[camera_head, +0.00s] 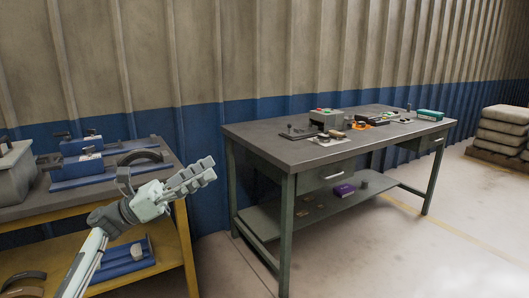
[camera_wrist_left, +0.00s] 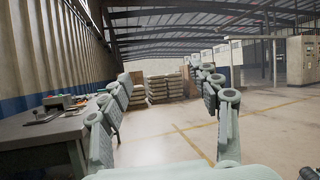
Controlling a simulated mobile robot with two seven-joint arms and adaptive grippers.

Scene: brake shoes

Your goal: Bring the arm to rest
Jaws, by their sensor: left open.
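My left gripper (camera_head: 192,178) is raised in the head view, in front of the gap between the two benches, with its fingers pointing right. In the left wrist view, its fingers (camera_wrist_left: 165,105) stand apart with nothing between them. The gripper is open and empty. My right gripper is in neither view.
A yellow-framed workbench (camera_head: 185,235) at the left carries blue fixtures (camera_head: 85,165) and a dark curved brake shoe (camera_head: 140,157). A grey table (camera_head: 270,145) with tools and small parts stands right of the gripper. Stacked sacks (camera_head: 500,130) sit far right. Open floor lies in front.

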